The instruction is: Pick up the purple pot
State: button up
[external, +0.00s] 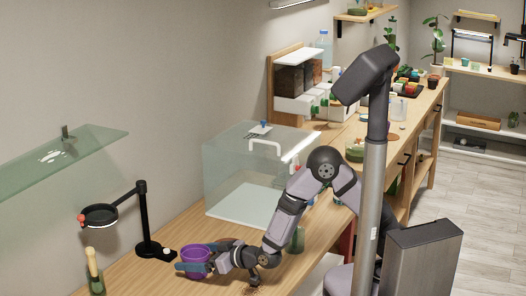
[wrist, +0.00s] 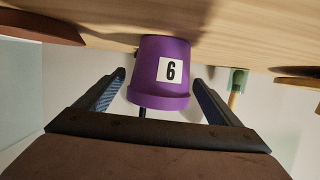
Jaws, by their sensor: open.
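The purple pot (external: 196,258) stands on the wooden bench near its front left end in the external view. In the wrist view the purple pot (wrist: 160,75) appears upside down, with a white label bearing a black 6. My gripper (external: 194,266) is open, with its blue-grey fingers around the pot's sides. In the wrist view the fingers of my gripper (wrist: 152,90) lie to the left and right of the pot, with a gap visible on each side. The pot's far side is hidden.
A black magnifier lamp (external: 145,225) stands just left of the pot, and a bottle (external: 95,275) stands further left. A clear glass case (external: 235,180) is behind the arm.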

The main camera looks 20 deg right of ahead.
jog(key=shift+w+a, duration=0.1)
jog(key=c, duration=1.1)
jog(key=shift+c, duration=0.2)
